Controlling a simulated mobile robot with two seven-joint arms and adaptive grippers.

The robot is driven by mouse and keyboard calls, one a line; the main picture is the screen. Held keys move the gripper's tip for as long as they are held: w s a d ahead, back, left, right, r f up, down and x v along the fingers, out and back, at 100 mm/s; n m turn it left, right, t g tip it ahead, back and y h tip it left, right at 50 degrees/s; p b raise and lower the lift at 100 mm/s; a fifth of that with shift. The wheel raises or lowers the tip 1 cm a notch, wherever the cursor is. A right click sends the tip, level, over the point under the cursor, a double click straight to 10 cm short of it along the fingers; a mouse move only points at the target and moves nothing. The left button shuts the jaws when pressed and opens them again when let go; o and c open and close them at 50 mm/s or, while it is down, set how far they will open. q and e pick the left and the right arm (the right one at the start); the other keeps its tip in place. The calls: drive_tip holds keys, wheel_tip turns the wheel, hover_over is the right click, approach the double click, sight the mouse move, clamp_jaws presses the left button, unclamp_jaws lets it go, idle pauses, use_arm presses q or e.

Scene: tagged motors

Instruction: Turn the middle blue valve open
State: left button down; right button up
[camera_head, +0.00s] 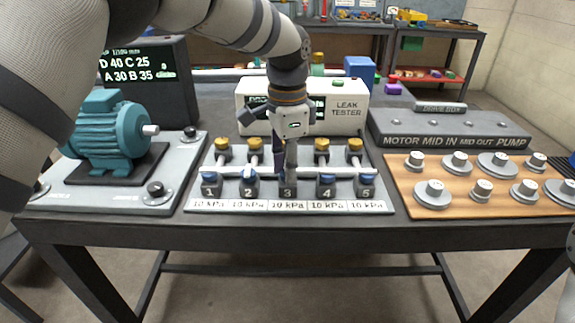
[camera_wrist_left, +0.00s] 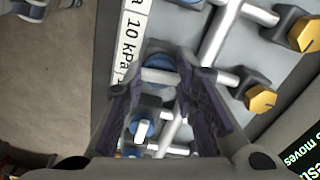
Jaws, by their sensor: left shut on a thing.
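The manifold plate (camera_head: 375,205) carries a row of blue valves numbered 1 to 5, with yellow knobs behind them. My left gripper (camera_head: 287,178) points down at the middle blue valve, above label 3, and mostly hides it. In the left wrist view, the middle valve (camera_wrist_left: 158,62) shows as a blue disc with a pale bar across it, between the fingertips of my left gripper (camera_wrist_left: 160,85). The fingers are shut on this valve. A neighbouring blue valve (camera_wrist_left: 140,130) shows between the fingers, closer to the palm.
Blue valves 2 (camera_head: 249,186) and 4 (camera_head: 326,186) stand close on either side. The leak tester (camera_head: 345,108) is behind the plate. A teal motor (camera_head: 108,130) stands at left, and a wooden board (camera_head: 455,205) with several grey knobs lies at right.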

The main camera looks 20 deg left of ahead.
use_arm(q)
drive_tip(key=shift+m, duration=0.7)
drive_tip(key=c, duration=1.3)
unclamp_jaws()
wheel_tip(320, 180, up, 12)
